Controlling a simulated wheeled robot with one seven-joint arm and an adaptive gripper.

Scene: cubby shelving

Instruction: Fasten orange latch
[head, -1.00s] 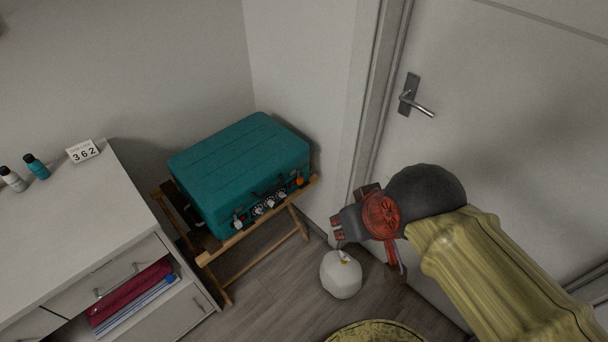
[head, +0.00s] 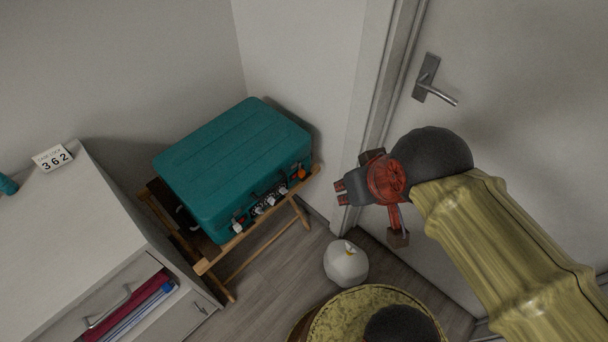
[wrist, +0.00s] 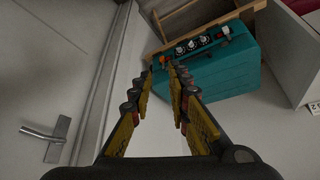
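A teal suitcase (head: 235,165) lies closed on a wooden folding stand (head: 262,238) in the corner. The small orange latch (head: 300,174) is at the right end of its front face; it also shows in the wrist view (wrist: 163,60), close beyond the fingertips. Whether the latch is up or down is too small to tell. My gripper (head: 340,193) is to the right of the suitcase in the head view, apart from it. In the wrist view its yellow-padded fingers (wrist: 158,74) are apart with nothing between them.
Several white-and-dark fittings (head: 258,210) line the suitcase front, left of the orange latch. A white cabinet (head: 80,225) stands left. A door with a handle (head: 436,94) is on the right. A pale round object (head: 346,264) sits on the floor below my gripper.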

